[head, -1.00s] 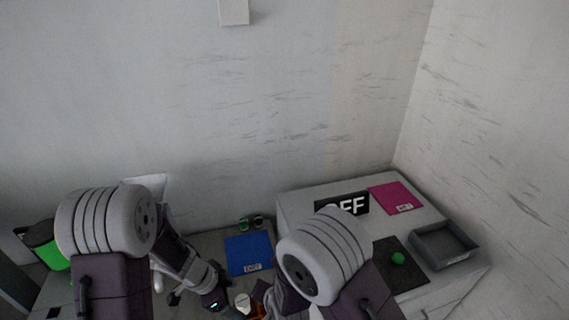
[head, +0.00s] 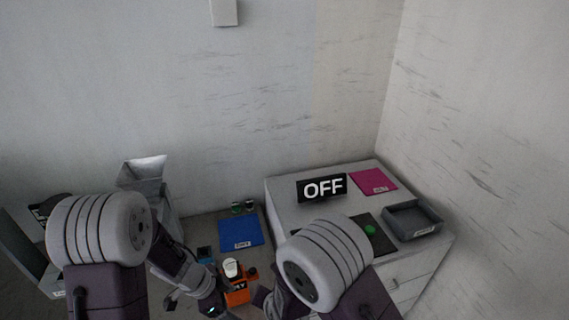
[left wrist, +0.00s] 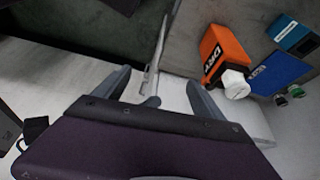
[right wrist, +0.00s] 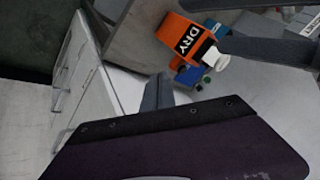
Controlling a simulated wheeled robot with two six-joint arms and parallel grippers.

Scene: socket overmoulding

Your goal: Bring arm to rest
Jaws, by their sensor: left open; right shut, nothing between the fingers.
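My left gripper (left wrist: 155,90) is open, its two grey fingers spread in the left wrist view. A thin grey part shows between and beyond them; I cannot tell what it is or that it is held. My right gripper (right wrist: 157,92) is shut and empty in the right wrist view. In the head view both arms reach down to the bottom edge, and their fingers are mostly hidden or cut off. An orange box marked DRY (head: 236,289) with a white cap stands between the arms; it also shows in the right wrist view (right wrist: 186,40).
A blue mat (head: 240,232) lies behind the orange box, with small dark-and-green jars (head: 243,207) beyond it. At right a white cabinet (head: 285,190) carries an OFF sign (head: 322,187), a magenta mat (head: 373,182) and a grey tray (head: 413,231). A grey hopper (head: 145,170) stands left.

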